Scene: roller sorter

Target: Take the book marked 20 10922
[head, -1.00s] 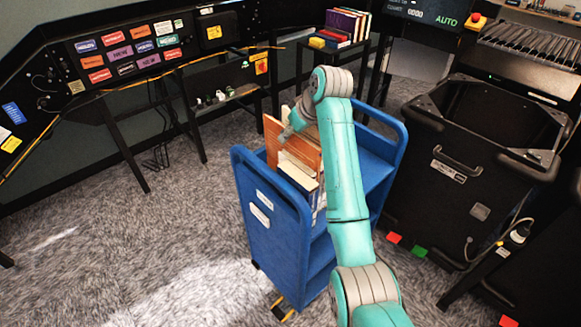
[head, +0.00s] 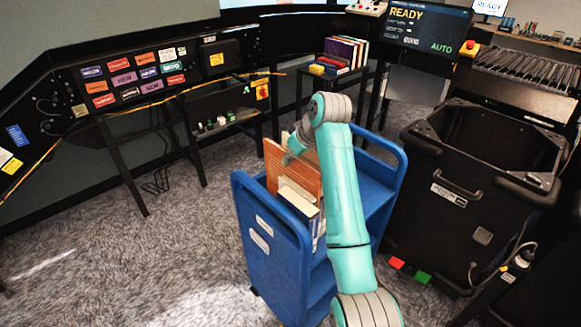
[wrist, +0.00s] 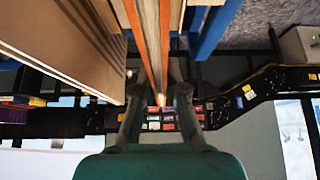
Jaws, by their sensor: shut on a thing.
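In the head view, several books stand in a blue book cart. An orange-brown book (head: 287,166) rises above paler books (head: 299,190) in front of it. My arm reaches over the cart, and its end is partly hidden behind the arm and books. In the wrist view, my gripper (wrist: 160,103) is shut on a thin book with orange edges (wrist: 150,45), one finger on each side. Other thick books (wrist: 65,40) stand just left of it. I cannot read any number on the held book.
The blue cart (head: 262,262) has raised side walls and a free shelf at the right. A black bin (head: 455,195) stands to its right. A small dark table with books (head: 345,50) is behind. Grey carpet is clear at the left.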

